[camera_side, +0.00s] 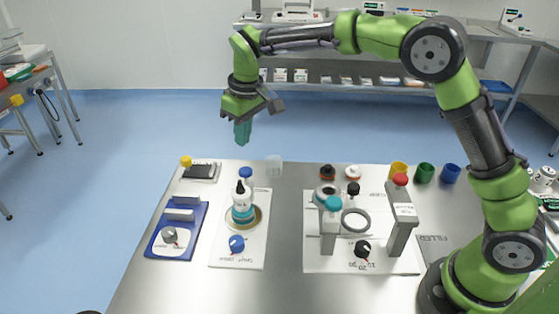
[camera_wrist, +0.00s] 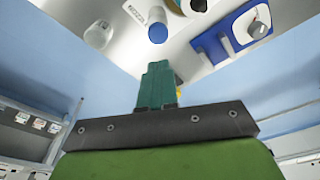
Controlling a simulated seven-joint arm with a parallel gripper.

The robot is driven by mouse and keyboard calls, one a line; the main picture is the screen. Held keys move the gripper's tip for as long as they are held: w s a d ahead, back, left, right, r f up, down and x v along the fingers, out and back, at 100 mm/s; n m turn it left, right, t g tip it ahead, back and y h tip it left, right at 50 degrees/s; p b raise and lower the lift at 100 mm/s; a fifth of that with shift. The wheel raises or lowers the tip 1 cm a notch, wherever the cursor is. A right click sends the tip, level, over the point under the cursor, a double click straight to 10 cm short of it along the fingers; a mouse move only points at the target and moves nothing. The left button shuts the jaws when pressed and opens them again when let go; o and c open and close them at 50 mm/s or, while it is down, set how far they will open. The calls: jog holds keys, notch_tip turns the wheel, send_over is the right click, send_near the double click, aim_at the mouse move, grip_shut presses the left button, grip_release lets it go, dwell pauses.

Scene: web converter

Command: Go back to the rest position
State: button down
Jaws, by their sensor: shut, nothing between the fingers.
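My gripper (camera_side: 242,132) hangs from my green arm in the side view, high above the far left part of the steel table (camera_side: 190,278). Its teal fingers point down and are together, with nothing between them. The wrist view also shows the closed teal fingers (camera_wrist: 157,85) in the middle, clear of the table. The gripper touches nothing.
A bottle with a teal label (camera_side: 242,208) stands on a white station with a blue knob (camera_side: 237,244). A blue tray (camera_side: 178,232) is left of it. A filler station with a red-topped post (camera_side: 402,215) is to the right. Colored cups (camera_side: 425,172) stand at the back.

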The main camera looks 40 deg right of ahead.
jog(key=s+d+r+m+t, duration=0.1)
jog(key=s+d+r+m, duration=0.1)
jog(key=s, duration=0.7)
jog(key=s+d+r+m+t+y, duration=0.1)
jog(key=s+d, duration=0.3)
jog(key=s, duration=0.5)
jog(key=s+d+r+m+t, duration=0.3)
jog(key=s+d+m, duration=0.1)
jog(key=s, duration=0.6)
jog(key=shift+r+y, duration=0.25)
jog(key=shift+y, duration=0.05)
